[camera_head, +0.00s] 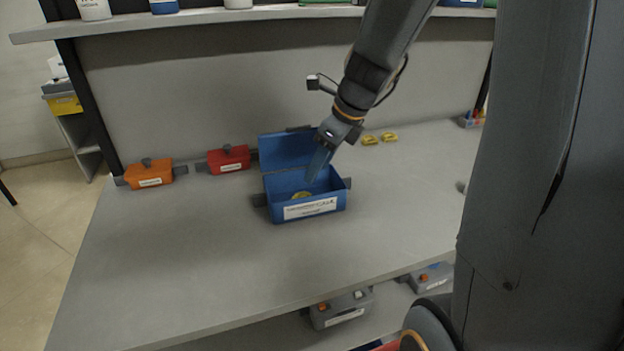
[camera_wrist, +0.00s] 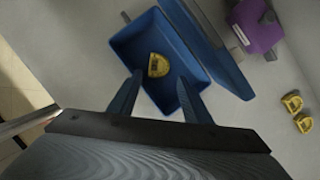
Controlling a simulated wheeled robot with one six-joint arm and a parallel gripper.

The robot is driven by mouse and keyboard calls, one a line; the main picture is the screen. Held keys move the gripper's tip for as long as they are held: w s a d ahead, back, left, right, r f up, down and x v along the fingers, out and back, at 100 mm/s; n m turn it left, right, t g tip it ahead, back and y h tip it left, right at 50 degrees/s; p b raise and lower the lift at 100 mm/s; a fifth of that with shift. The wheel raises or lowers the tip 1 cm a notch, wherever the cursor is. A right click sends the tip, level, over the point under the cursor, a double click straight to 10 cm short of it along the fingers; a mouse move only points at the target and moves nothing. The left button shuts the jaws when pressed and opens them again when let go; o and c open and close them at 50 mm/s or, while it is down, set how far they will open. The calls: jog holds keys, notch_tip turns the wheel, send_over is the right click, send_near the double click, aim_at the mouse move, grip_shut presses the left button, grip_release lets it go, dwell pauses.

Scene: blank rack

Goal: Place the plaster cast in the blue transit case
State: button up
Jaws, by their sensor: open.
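The blue transit case (camera_head: 308,209) stands on the bench with its lid open at the back. It also shows in the wrist view (camera_wrist: 128,47). A small yellow D-shaped cast (camera_wrist: 158,65) lies on the case floor; its top edge shows in the head view (camera_head: 302,195). Two similar yellow casts (camera_head: 378,138) lie together on the bench to the right, also in the wrist view (camera_wrist: 297,113). My gripper (camera_head: 312,180) points down into the case. In the wrist view, its two fingers (camera_wrist: 160,76) are apart, with the cast just beyond their tips and nothing held.
A red case (camera_head: 229,160) and an orange case (camera_head: 149,176), both shut, stand left of the blue case. A purple case (camera_wrist: 262,36) is behind the raised lid. A shelf (camera_head: 200,18) runs above the bench. The bench front (camera_head: 200,270) is clear.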

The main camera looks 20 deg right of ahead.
jog(key=s+a+f+n+h, duration=0.1)
jog(key=s+n, duration=0.3)
jog(key=n, duration=0.4)
jog(key=s+a+f+n+g+h, duration=0.1)
jog(key=s+f+n, duration=0.2)
jog(key=n, duration=0.6)
jog(key=s+a+f+n+g+h, duration=0.1)
jog(key=s+n, duration=0.6)
jog(key=n, duration=0.1)
jog(key=shift+f+n, duration=0.4)
jog(key=shift+s+f+n, duration=0.15)
jog(key=shift+s+n, duration=0.25)
jog(key=shift+n, duration=0.5)
